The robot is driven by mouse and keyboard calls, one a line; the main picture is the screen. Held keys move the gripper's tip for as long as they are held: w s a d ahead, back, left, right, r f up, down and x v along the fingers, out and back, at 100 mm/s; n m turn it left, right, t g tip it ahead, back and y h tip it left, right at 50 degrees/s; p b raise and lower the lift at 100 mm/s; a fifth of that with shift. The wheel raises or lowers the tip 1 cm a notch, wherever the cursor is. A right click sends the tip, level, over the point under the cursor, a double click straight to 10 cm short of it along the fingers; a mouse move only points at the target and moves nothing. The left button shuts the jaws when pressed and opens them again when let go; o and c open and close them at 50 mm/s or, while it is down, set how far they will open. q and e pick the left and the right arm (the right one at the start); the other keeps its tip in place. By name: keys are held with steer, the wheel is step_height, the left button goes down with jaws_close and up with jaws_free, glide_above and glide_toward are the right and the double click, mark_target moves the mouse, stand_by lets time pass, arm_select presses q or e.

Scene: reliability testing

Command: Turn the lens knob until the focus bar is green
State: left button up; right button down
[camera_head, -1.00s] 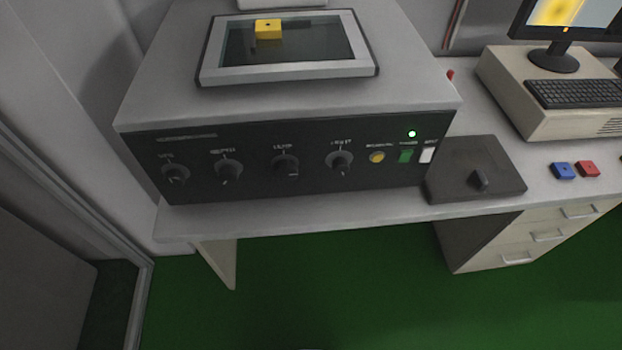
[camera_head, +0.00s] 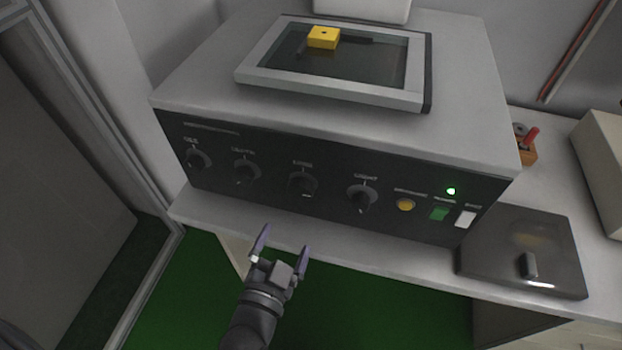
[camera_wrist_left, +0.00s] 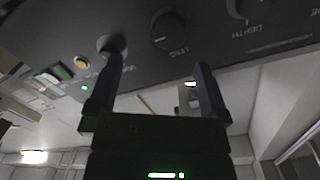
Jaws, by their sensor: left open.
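The lens knob (camera_head: 302,184) is the dark round knob third from the left on the black front panel of the grey machine (camera_head: 470,100). It also shows in the left wrist view (camera_wrist_left: 170,30), where the picture is upside down. My left gripper (camera_head: 285,240) is open and empty, in front of and below the panel, apart from the lens knob. In the left wrist view its two fingers (camera_wrist_left: 160,62) stand apart, with the lens knob beyond them. The focus bar cannot be made out, as the monitor is out of the head view. My right gripper is not in view.
The light knob (camera_head: 362,197) and depth knob (camera_head: 246,172) flank the lens knob. A yellow button (camera_head: 405,205), green switch (camera_head: 439,214) and white switch (camera_head: 465,220) lie right. A dark plate (camera_head: 490,258) lies on the desk.

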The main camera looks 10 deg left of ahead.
mark_target(300, 193)
arm_select(q)
steer(key=shift+t, duration=0.3)
steer(key=w, duration=0.3)
steer(key=w+r+b, duration=0.1)
steer(key=w, duration=0.2)
steer(key=w+b, duration=0.1)
steer(key=w, duration=0.2)
steer(key=shift+w+r, duration=0.2)
steer(key=shift+r, duration=0.1)
steer(key=shift+w, duration=0.5)
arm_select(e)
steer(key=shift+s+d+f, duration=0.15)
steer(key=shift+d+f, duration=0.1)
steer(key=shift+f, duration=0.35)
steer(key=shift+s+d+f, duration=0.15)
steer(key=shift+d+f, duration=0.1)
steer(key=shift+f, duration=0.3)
arm_select(q)
steer(key=shift+c, duration=1.4)
steer(key=c, duration=0.9)
steer(key=shift+r+n, duration=0.1)
steer(key=shift+n, duration=0.2)
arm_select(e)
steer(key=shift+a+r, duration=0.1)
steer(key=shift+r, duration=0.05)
